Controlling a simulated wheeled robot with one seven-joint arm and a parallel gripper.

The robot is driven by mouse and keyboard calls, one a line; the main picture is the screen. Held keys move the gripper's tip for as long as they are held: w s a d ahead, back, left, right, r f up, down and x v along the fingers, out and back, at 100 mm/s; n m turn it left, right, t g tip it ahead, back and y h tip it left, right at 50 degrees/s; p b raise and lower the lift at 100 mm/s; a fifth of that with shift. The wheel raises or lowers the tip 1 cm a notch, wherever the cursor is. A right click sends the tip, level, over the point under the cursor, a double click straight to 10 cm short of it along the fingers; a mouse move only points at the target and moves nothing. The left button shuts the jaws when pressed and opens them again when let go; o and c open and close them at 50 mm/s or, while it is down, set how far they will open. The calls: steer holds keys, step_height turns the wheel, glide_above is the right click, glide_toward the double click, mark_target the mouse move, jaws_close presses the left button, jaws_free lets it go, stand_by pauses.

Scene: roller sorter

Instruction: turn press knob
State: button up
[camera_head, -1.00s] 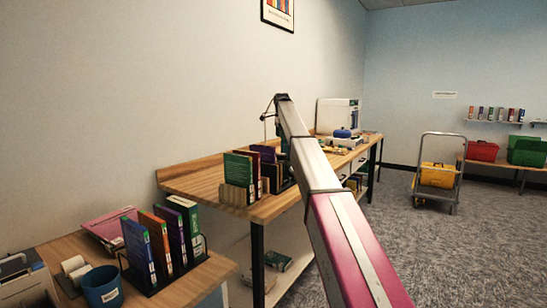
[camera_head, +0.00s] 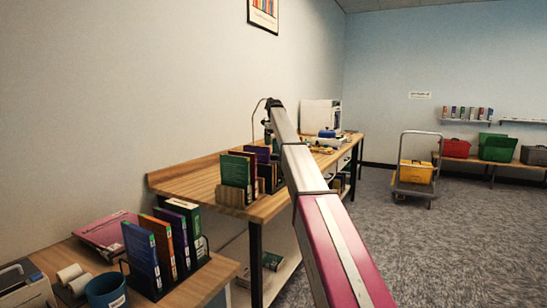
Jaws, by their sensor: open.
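I cannot make out a press knob for certain. A small blue-topped object (camera_head: 327,133) stands far back on the long wooden workbench (camera_head: 205,180), too small to tell whether it is the press. My arm reaches forward from the lower right, its far end beside the bench in the picture. My gripper is not visible; the arm's far end hides whatever lies beyond it.
Upright books (camera_head: 236,174) stand in a holder on the bench. A nearer desk holds more books (camera_head: 142,256) and a blue cup (camera_head: 106,290). A trolley with a yellow bin (camera_head: 416,172) stands on open carpet at right.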

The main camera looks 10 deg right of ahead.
mark_target(274, 155)
step_height(274, 155, down, 8)
steer(key=shift+f, duration=0.15)
steer(key=c, duration=0.9)
